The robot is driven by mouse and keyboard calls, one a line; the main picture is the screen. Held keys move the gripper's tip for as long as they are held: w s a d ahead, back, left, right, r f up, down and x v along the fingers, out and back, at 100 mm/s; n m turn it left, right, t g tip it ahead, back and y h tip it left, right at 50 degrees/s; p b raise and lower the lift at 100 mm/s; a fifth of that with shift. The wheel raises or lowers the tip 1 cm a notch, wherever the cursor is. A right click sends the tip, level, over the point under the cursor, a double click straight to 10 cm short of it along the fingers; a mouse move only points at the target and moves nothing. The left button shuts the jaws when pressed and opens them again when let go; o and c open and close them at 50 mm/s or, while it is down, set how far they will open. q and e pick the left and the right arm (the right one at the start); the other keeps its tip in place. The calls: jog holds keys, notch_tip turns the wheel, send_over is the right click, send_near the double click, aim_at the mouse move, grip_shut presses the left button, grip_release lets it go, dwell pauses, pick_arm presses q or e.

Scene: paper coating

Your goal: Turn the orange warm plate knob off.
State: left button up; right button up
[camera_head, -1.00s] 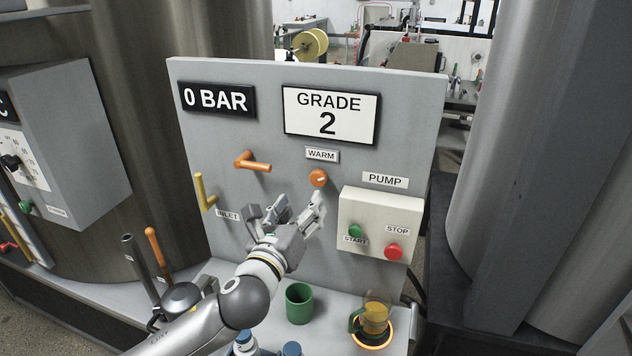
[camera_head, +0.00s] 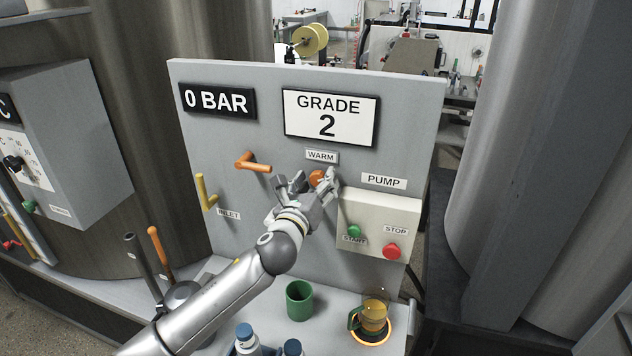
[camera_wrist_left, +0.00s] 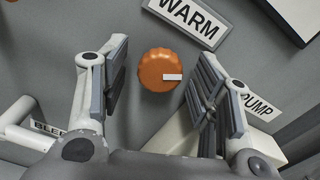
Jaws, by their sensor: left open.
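The orange warm knob (camera_head: 317,178) is on the grey panel, below the WARM label (camera_head: 321,156). In the left wrist view the knob (camera_wrist_left: 158,70) shows whole, with a white pointer mark toward its right side. My left gripper (camera_head: 312,183) is in front of the knob. In the left wrist view its fingers (camera_wrist_left: 160,88) are open, one on each side of the knob, with gaps between. The knob is partly covered by the fingers in the head view. My right gripper is not in view. The warm plate (camera_head: 371,338) has a glowing orange ring under a jug of amber liquid (camera_head: 374,316).
The pump box (camera_head: 378,222) with green and red buttons juts out right of the gripper. An orange handle (camera_head: 254,163) and a yellow handle (camera_head: 205,193) are to the left. A green cup (camera_head: 299,300) and blue-capped bottles (camera_head: 245,338) stand below.

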pick_arm(q)
jog(key=c, duration=1)
jog(key=shift+c, duration=0.2)
jog(key=n, duration=0.5)
jog(key=shift+n, duration=0.3)
jog(key=n, duration=0.6)
jog(key=shift+n, duration=0.3)
jog(key=o, duration=1)
